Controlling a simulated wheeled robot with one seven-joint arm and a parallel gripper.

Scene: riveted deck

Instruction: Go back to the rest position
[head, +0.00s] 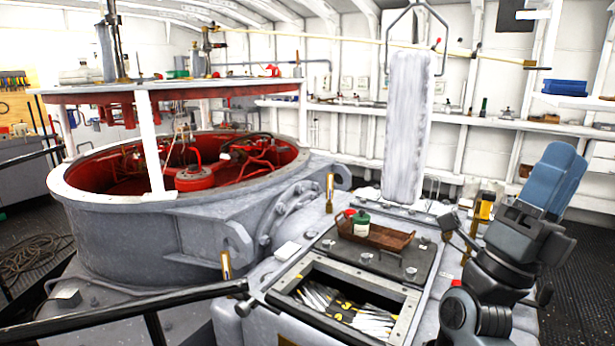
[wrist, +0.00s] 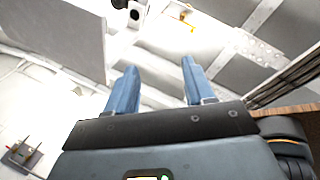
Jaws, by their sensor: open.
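My gripper (head: 562,162) is raised at the right of the head view, on my folded dark arm. Its blue fingers point upward and hold nothing. In the wrist view the two blue fingers (wrist: 158,68) stand apart with an empty gap between them. Beyond them are only pale walls and grey beams, out of reach as far as I can tell. Nothing touches the fingers.
A brown wooden tray (head: 392,240) with a green bottle (head: 361,224) and a small red-topped item stands on a dark plate. In front is an open hatch (head: 283,290) with tools inside. A white column (head: 405,130) rises behind. A large round grey housing (head: 200,225) fills the left.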

